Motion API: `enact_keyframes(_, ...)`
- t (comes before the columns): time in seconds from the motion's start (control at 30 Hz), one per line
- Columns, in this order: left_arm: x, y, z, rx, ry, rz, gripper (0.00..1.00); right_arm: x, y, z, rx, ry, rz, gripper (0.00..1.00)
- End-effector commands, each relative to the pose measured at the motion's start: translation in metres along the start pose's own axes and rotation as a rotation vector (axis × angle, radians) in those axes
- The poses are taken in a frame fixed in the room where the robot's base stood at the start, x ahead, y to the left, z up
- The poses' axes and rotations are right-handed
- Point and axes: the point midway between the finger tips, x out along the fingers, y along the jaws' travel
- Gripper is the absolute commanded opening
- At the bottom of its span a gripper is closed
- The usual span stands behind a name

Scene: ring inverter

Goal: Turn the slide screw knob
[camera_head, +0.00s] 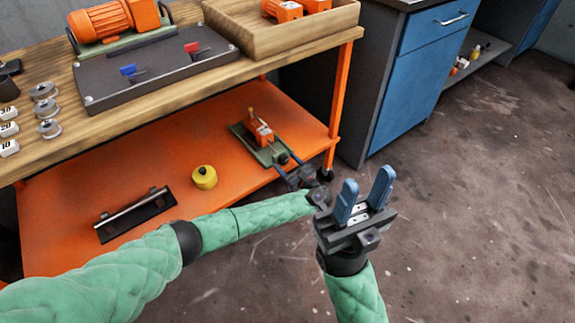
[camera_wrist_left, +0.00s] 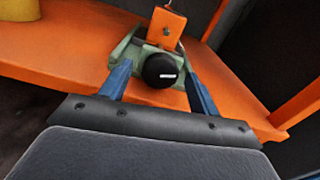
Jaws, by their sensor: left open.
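The slide screw device stands on the orange lower shelf, with a green base (camera_head: 268,153) and an orange block (camera_head: 260,130). Its black round knob (camera_head: 283,159) faces my left gripper (camera_head: 293,170). In the left wrist view the knob (camera_wrist_left: 160,70) shows between the two blue fingers of the left gripper (camera_wrist_left: 158,78), which is open. Whether the fingers touch the knob cannot be told. The orange block (camera_wrist_left: 166,28) shows behind it. My right gripper (camera_head: 368,185) is open and empty, blue fingers pointing up, over the floor.
A yellow canister (camera_head: 204,177) and a black tray with a rod (camera_head: 135,214) are on the orange shelf (camera_head: 90,195). An orange table leg (camera_head: 341,95) stands just right of the device. The wooden bench top (camera_head: 150,112) overhangs the shelf. A blue cabinet (camera_head: 410,95) stands behind right.

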Motion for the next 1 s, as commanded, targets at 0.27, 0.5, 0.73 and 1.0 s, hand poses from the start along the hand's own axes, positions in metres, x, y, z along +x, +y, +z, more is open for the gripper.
enact_keyframes(0.27, -0.0003, -0.0001, 0.0002, 0.000, 0.000, 0.000, 0.36, 0.0003, 0.0001, -0.0003, 0.000, 0.001, 0.000, 0.36)
enact_keyframes(0.5, -0.0005, 0.0001, 0.0001, -0.002, 0.000, 0.000, 0.17, 0.0003, 0.0001, -0.0002, 0.000, 0.001, 0.000, 0.36)
enact_keyframes(0.73, -0.0009, 0.0002, 0.0004, -0.056, 0.001, 0.002, 0.17, 0.0024, 0.0003, 0.0000, -0.003, 0.002, -0.002, 0.36)
enact_keyframes(1.0, -0.0019, 0.0007, -0.0008, -0.234, 0.002, 0.003, 0.17, 0.0044, 0.0013, -0.0009, -0.013, 0.003, -0.005, 0.36)
